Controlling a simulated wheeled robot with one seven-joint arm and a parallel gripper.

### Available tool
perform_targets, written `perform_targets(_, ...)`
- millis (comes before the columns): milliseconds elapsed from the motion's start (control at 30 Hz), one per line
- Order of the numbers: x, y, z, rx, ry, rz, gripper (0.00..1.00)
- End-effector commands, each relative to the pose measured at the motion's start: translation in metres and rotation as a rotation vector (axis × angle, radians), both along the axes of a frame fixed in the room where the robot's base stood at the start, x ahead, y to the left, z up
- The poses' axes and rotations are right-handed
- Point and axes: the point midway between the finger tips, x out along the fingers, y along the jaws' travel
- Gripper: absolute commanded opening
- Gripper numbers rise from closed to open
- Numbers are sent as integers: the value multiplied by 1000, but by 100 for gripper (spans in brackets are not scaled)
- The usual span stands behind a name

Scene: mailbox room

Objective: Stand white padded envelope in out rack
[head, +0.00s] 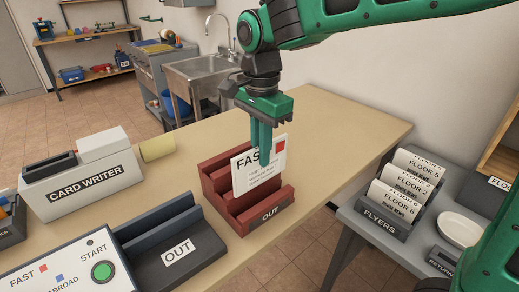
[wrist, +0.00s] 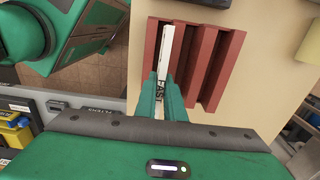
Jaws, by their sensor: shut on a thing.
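The white padded envelope (head: 262,178) is upright, with "FAST" and a red square on its face. My gripper (head: 262,154) points down and is shut on its upper edge. The envelope is at the front slot of the red rack labelled OUT (head: 263,217). In the wrist view the envelope (wrist: 165,50) shows edge-on between two red walls of the rack (wrist: 208,65), below my gripper's fingers (wrist: 172,82). Its lower edge is hidden, so I cannot tell whether it touches the slot floor.
A dark grey tray (head: 200,250), also labelled OUT, lies at front left beside a panel with a green START button (head: 103,270). A card writer (head: 85,175) stands at left. A flyers rack (head: 385,222) is on the grey table at right. The wooden tabletop (head: 330,125) behind the red rack is clear.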

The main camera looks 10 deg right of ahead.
Motion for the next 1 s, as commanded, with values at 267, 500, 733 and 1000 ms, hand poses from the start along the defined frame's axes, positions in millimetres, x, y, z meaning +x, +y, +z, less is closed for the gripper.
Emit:
perform_targets(267,-2,1,-3,0,0,-1,0)
perform_targets(500,-2,1,-3,0,0,-1,0)
perform_targets(733,-2,1,-13,-1,1,-2,0)
perform_targets(1000,-1,0,-27,-1,2,-2,0)
